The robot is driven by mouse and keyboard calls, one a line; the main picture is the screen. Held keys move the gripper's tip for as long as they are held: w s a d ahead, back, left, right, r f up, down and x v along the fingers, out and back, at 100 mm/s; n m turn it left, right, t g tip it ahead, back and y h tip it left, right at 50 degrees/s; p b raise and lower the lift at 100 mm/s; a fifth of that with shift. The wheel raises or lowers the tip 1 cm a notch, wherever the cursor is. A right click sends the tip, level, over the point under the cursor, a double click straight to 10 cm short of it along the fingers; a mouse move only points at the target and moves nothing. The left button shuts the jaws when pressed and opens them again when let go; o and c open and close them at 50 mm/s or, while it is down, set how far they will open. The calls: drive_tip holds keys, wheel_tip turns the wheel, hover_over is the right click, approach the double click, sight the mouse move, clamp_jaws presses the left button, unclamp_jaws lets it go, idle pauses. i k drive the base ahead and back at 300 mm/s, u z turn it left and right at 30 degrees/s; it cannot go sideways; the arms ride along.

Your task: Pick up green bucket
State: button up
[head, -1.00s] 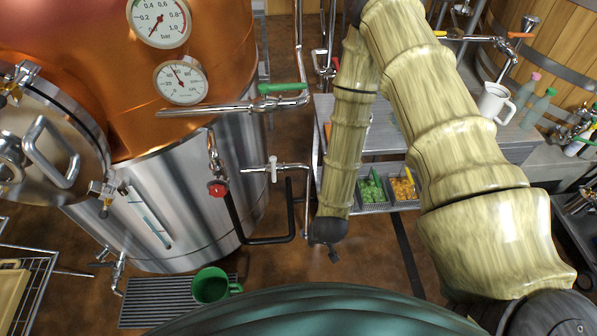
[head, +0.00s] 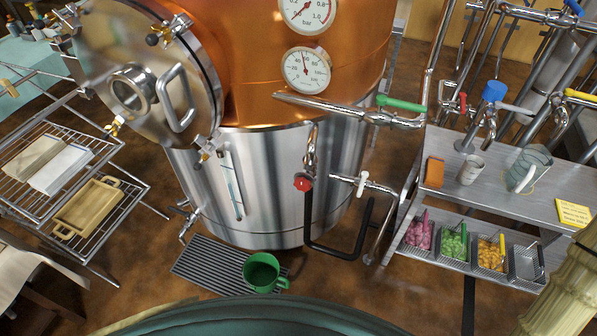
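The green bucket (head: 262,272) is in the lower middle of the head view, on the floor in front of the steel and copper tank. It looks upright and open at the top, with a handle on its right side. It stands at the right end of a dark floor grate (head: 205,262); I cannot tell whether it rests partly on it. Nothing touches the bucket. My gripper is out of view; only part of my arm shows at the lower right edge, well apart from the bucket.
The tank (head: 250,175) has a black pipe (head: 338,250) low on its right. A wire rack (head: 75,175) with trays stands left. A metal shelf table (head: 490,190) at right holds a tumbler, a jug and baskets of coloured pieces. Brown floor is clear right of the bucket.

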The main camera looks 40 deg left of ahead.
sight(261, 271)
drive_tip(key=z, duration=1.2)
drive_tip(key=k, duration=0.7)
drive_tip(key=u, duration=1.3)
drive_tip(key=k, duration=0.2)
drive_tip(key=u, duration=0.9)
